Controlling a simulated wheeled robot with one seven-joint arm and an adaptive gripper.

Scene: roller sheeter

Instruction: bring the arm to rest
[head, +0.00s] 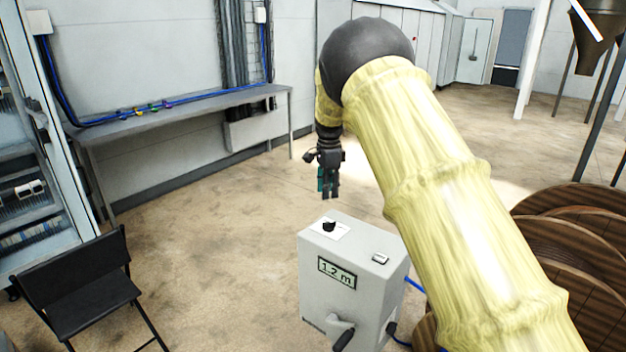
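My arm reaches up from the lower right in its yellow sleeve and bends at a dark joint near the top centre. My gripper (330,194) hangs below that joint, pointing down. It is small and dark with a teal part at its left side, and I cannot tell whether its fingers are apart. In the picture it shows just above the grey control box (322,295), which has a "1.2 m" display (337,273) on its front. A black knob (329,226) sits on a white plate on the box top. No held object shows.
A black folding chair (85,290) stands at the lower left, near a glazed cabinet (30,180). A grey table (190,108) runs along the wall. Wooden cable reels (545,240) stand at the right behind my arm. The floor between chair and box is clear.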

